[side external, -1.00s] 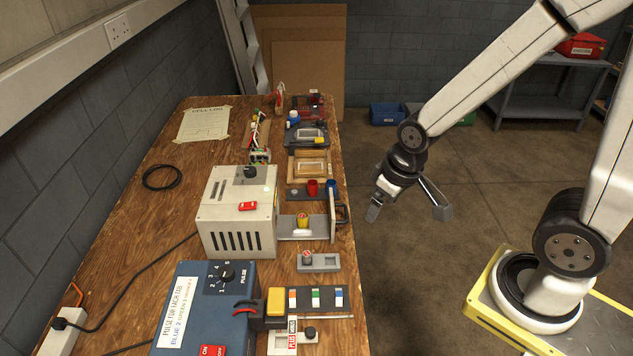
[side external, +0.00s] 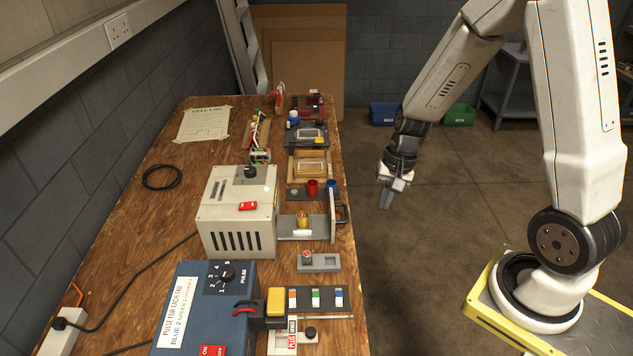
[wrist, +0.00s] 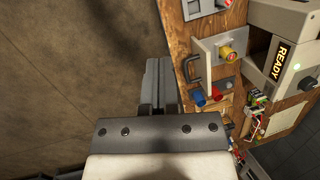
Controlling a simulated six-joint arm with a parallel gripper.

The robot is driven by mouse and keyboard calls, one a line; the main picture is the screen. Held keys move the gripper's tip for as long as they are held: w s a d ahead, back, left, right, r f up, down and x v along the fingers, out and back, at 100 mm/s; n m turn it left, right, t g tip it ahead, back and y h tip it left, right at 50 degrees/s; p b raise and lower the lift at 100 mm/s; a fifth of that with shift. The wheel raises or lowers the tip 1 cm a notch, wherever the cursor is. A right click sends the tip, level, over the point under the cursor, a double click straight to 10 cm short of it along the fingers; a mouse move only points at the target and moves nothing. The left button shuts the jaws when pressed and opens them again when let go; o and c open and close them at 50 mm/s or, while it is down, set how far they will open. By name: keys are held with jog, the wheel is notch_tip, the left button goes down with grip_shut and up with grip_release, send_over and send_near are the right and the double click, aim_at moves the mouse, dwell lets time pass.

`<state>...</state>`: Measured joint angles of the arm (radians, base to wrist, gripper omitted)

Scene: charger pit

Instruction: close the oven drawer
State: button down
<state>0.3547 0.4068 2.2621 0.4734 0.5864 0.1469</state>
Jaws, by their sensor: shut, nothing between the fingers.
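The oven (side external: 235,215) is a cream box with dark vents, standing on the wooden bench. Its drawer (side external: 293,232) is pulled out to the right, with a yellow-topped part (side external: 303,219) on it. The drawer's pale front plate carries a dark handle (side external: 342,212) that faces the bench edge. In the wrist view the handle (wrist: 191,66) shows above and right of my fingers. My gripper (side external: 386,198) is shut and empty, pointing down off the bench, right of the handle and apart from it. The closed fingers also show in the wrist view (wrist: 153,85).
A red cup (side external: 313,187) and a blue cup (side external: 331,187) stand just behind the drawer. The floor right of the bench is clear around my gripper.

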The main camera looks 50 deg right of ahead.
jog(key=w+d+f+m+t+y, duration=0.1)
jog(key=d+f+m+t+y, duration=0.1)
jog(key=d+f+m, duration=0.3)
jog(key=w+d+f+m+t+y, duration=0.2)
jog(key=d+f+m+t, duration=0.2)
jog(key=d+m, duration=0.7)
notch_tip(320, 180, down, 2)
jog(key=shift+w+f+t, duration=0.1)
jog(key=shift+w+t, duration=0.15)
jog(key=shift+t, duration=0.05)
jog(key=shift+a, duration=0.1)
jog(key=w+a+f, duration=0.5)
jog(key=w+a, duration=0.3)
jog(key=shift+a+f, duration=0.15)
jog(key=shift+f, duration=0.15)
jog(key=shift+w, duration=0.1)
